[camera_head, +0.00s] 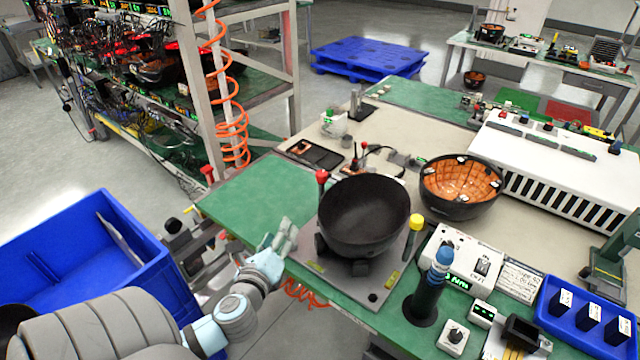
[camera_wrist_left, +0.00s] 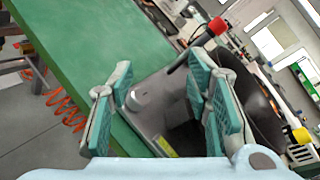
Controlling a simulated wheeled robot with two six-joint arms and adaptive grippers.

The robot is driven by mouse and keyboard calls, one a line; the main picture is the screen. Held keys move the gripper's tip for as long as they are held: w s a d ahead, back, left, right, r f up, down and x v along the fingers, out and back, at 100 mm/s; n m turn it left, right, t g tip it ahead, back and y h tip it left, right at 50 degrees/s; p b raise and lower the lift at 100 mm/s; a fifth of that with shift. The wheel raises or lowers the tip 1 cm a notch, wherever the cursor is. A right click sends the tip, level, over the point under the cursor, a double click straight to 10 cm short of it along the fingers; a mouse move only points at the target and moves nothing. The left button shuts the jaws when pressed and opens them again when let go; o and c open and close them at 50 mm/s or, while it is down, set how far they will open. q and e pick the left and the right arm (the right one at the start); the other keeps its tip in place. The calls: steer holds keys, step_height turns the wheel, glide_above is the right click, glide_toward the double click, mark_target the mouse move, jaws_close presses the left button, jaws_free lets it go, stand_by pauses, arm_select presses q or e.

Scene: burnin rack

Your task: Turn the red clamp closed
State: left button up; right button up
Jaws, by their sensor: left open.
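The red clamp's red knob (camera_head: 322,176) tops a dark lever that stands upright at the left side of a black bowl (camera_head: 366,212) on a grey plate. In the left wrist view the red knob (camera_wrist_left: 218,26) and its lever lie beyond the right-hand fingers, at the upper right. My left gripper (camera_head: 284,236) is open and empty, at the table's front edge, left of the bowl and nearer than the clamp, apart from it. Its open fingers (camera_wrist_left: 160,105) also show in the wrist view. The clamp's lower part is partly hidden by the fingers there. My right gripper is not seen.
A yellow-topped post (camera_head: 414,235) stands right of the bowl. A blue-topped dark tool (camera_head: 432,285) stands farther right, near control boxes. An orange-lined bowl (camera_head: 461,184) sits behind. The green mat (camera_head: 255,200) left of the plate is clear. A blue bin (camera_head: 120,225) stands at left.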

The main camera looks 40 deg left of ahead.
mark_target(319, 178)
arm_select(q)
steer(key=w+d+r+m+t+h, duration=0.25)
steer(key=w+r+m+t, duration=0.2)
steer(key=m, duration=0.65)
steer(key=shift+g, duration=0.45)
steer(key=x, duration=0.9)
steer(key=p+x, duration=0.1)
steer(key=x, duration=0.3)
steer(key=shift+w+a+r, duration=0.1)
steer(key=shift+a+r, duration=0.1)
steer(key=shift+a, duration=0.2)
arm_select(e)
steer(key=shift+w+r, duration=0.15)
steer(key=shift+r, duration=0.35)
arm_select(q)
jaws_close()
